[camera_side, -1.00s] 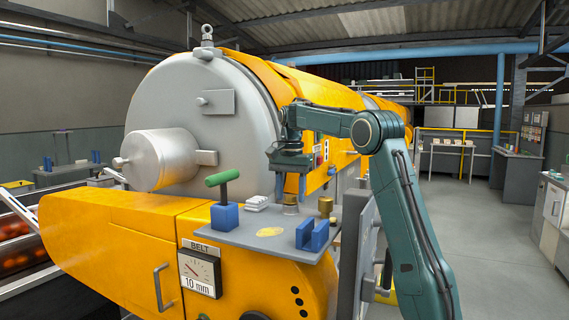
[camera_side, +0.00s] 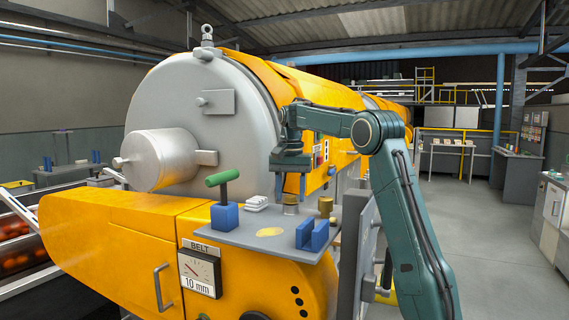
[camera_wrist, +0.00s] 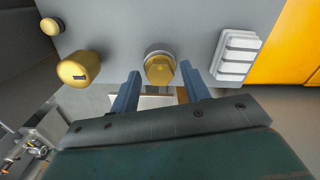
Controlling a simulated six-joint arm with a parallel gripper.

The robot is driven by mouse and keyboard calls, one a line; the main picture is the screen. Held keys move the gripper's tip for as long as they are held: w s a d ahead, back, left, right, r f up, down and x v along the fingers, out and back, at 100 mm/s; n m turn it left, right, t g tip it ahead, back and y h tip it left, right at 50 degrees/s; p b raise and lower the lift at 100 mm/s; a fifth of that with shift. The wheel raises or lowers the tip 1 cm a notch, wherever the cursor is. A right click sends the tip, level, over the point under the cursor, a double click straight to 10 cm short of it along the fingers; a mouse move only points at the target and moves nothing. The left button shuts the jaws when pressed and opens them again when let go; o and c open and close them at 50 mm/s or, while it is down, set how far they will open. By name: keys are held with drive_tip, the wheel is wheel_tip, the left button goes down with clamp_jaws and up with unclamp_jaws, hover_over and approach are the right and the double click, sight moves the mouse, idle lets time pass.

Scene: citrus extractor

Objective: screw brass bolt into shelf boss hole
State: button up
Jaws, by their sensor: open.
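A brass bolt head (camera_wrist: 159,69) sits in the round silver boss (camera_wrist: 158,50) on the grey shelf (camera_side: 232,236). How deep the bolt is in the boss cannot be told. My gripper (camera_wrist: 160,74) is open, with one blue finger on each side of the bolt head and a visible gap on both sides. In the side view my gripper (camera_side: 290,192) points down over the boss (camera_side: 290,208), with its fingertips near the bolt's height.
A brass cylinder with a dark slot (camera_wrist: 79,69) stands close beside the boss. A white ribbed block (camera_wrist: 236,54) lies on the other side. A blue block with a green-handled tool (camera_side: 224,205), a blue notched holder (camera_side: 312,235) and a yellow disc (camera_side: 270,232) share the shelf.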

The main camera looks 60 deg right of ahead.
drive_tip(key=shift+n, duration=0.6)
drive_tip(key=shift+n, duration=0.9)
drive_tip(key=c, duration=0.5)
drive_tip(key=shift+c, duration=0.2)
drive_tip(key=shift+m, duration=0.9)
